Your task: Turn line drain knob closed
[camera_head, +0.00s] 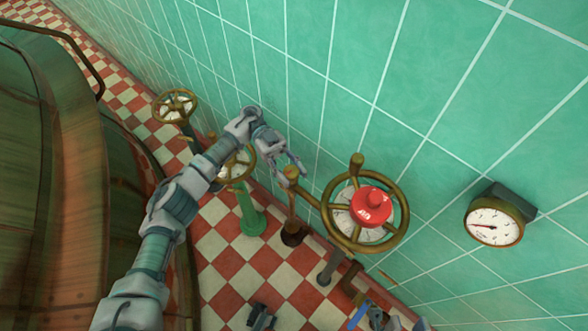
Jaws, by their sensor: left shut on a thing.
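A small brass knob (290,173) tops a thin brown post in the middle of the view; I take it as the line drain knob, though its label is not readable. A brass lever (309,197) runs from it toward the large handwheel. My left arm comes in from the lower left and its gripper (291,161) is at the knob, shut on it. The fingers partly cover the knob. Grey parts at the bottom edge (392,320) may belong to my right gripper; they are cut off and its jaws cannot be made out.
A large brass handwheel (399,203) with a red knob (371,206) stands close right. Two smaller wheels (175,91) (232,181) stand left. A gauge (494,226) hangs on the green tiled wall (470,90). A copper kettle (45,180) fills the left. Checkered floor (225,262) lies between.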

